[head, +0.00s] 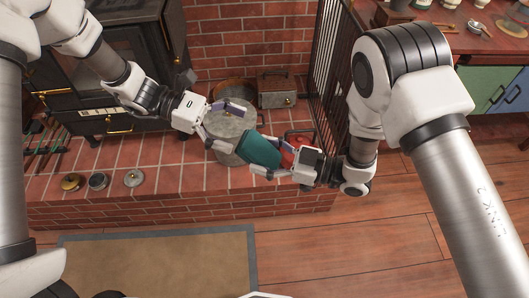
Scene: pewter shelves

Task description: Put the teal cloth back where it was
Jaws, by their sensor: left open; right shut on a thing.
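The teal cloth (260,151) is held between the fingers of my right gripper (262,156), which reaches in from the right. The cloth is bunched and stands out past the fingers, in front of the side of a grey metal pot (224,152) on the brick ledge. I cannot tell whether the cloth touches the pot. My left gripper (222,121) is open, with its fingers spread over the top of the pot. The gripper and the cloth partly hide the pot.
A red item (297,138) is partly hidden behind my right gripper. A copper pan (234,89) and a metal box (277,90) stand at the back by the brick wall. A black stove (130,55) and a dark mesh screen (329,60) flank the ledge.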

